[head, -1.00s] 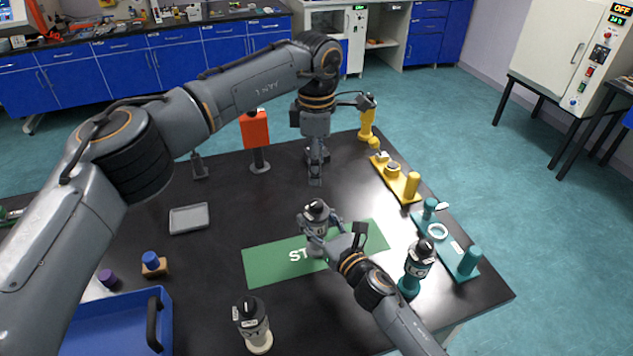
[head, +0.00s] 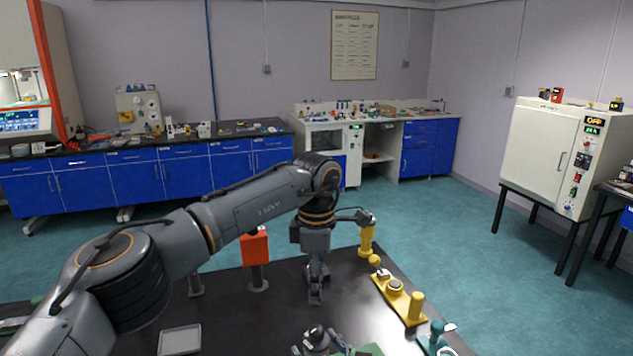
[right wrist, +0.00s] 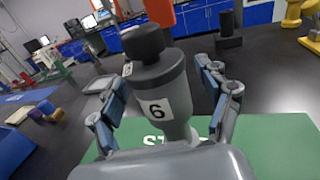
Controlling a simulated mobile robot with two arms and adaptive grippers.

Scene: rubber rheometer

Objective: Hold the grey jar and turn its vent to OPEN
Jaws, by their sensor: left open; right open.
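The grey jar (right wrist: 163,88), with a black knob-like top (right wrist: 145,45) and a label reading 6, stands upright on the green mat (right wrist: 272,140) in the right wrist view. In the head view only its upper part (head: 316,338) shows at the bottom edge. My right gripper (right wrist: 163,76) is open, with one finger on each side of the jar; I cannot tell whether either touches it. My left gripper (head: 316,292) is open, pointing down over the black table behind the jar. The vent's markings cannot be read.
On the black table (head: 233,325) are a grey tray (head: 180,340), an orange panel on a post (head: 255,247), and a yellow fixture (head: 400,300) and a teal one (head: 436,338) along the right side. Most of the table's front is out of the head view.

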